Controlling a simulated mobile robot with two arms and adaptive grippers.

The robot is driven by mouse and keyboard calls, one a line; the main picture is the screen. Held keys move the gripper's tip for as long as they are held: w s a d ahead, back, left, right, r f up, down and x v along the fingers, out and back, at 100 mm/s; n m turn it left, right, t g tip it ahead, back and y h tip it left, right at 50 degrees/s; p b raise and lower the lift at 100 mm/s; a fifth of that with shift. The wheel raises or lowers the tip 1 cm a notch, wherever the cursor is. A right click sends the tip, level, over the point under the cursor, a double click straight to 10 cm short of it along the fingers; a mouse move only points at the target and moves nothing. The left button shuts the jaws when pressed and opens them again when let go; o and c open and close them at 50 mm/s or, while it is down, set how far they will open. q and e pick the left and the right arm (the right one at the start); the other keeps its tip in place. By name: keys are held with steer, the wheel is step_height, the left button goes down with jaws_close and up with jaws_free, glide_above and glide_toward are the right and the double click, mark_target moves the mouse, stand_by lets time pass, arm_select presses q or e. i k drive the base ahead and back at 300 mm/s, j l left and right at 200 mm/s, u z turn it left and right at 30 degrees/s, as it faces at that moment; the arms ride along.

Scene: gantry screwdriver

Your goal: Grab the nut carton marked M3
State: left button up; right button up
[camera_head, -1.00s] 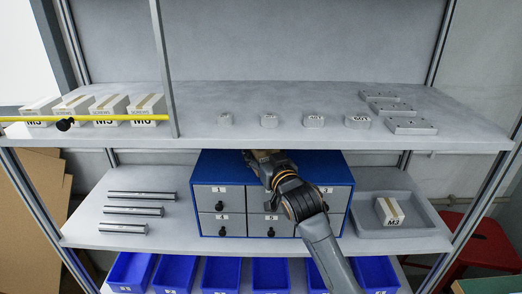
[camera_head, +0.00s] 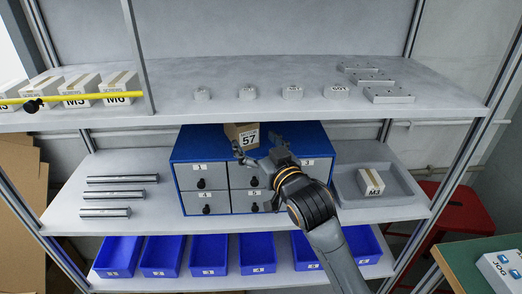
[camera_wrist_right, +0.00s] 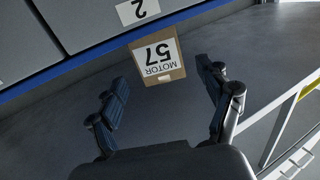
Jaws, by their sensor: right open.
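The nut carton (camera_head: 371,183), a small white and tan box marked M3, sits in the grey tray (camera_head: 410,207) on the middle shelf, right of the drawer cabinet. My right gripper (camera_head: 258,152) is open in front of the blue cabinet's upper part, left of the M3 carton and apart from it. In the right wrist view, my right gripper (camera_wrist_right: 162,85) has its fingers spread, with a brown carton marked MOTOR 57 (camera_wrist_right: 157,60) beyond and between the tips. That carton (camera_head: 242,136) also shows at the cabinet's top; its support is unclear. My left gripper is not in view.
The blue cabinet (camera_head: 175,155) has grey numbered drawers. Metal rods (camera_head: 122,179) lie left of it. The upper shelf (camera_head: 215,75) overhangs, holding screw cartons (camera_head: 79,89) and metal parts. Blue bins (camera_head: 209,254) stand below. A green-topped table (camera_head: 465,266) is at lower right.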

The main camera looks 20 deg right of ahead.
mark_target(370, 184)
steer(key=z, duration=1.5)
steer(key=i+l+u, duration=0.15)
steer(key=l+u, duration=0.3)
steer(key=i+l+u, duration=0.1)
steer(key=l+u, duration=0.15)
steer(key=u, duration=0.2)
